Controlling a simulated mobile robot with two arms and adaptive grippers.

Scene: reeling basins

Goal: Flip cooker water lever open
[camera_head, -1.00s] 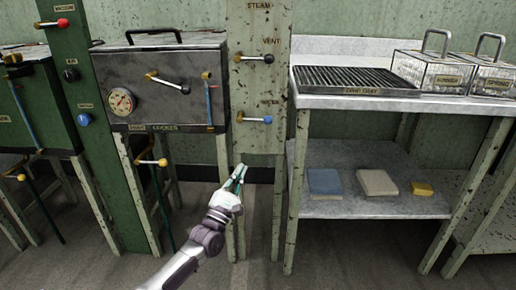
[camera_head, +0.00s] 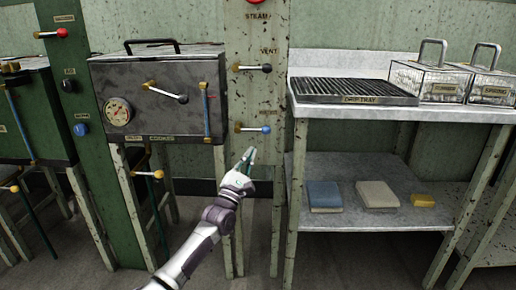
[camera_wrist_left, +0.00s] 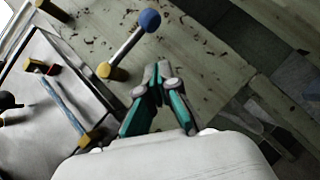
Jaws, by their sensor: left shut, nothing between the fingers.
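The cooker water lever (camera_head: 253,129) is on the green panel right of the cooker. It has a brass base and a blue ball at its right end, and lies about level under a small label. My left gripper (camera_head: 248,154) is shut and empty, just below the blue ball and apart from it. In the left wrist view the same lever (camera_wrist_left: 130,44) shows ahead of the shut fingertips (camera_wrist_left: 160,68). The cooker (camera_head: 160,80) is a grey metal box with a dial and a black-knobbed lever on its front. My right gripper is not in view.
The vent lever (camera_head: 252,68) with a black ball sits above on the same panel. A blue sight rod (camera_head: 206,110) is at the cooker's right edge. To the right stands a table with a drip tray (camera_head: 355,99) and a lower shelf (camera_head: 340,222).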

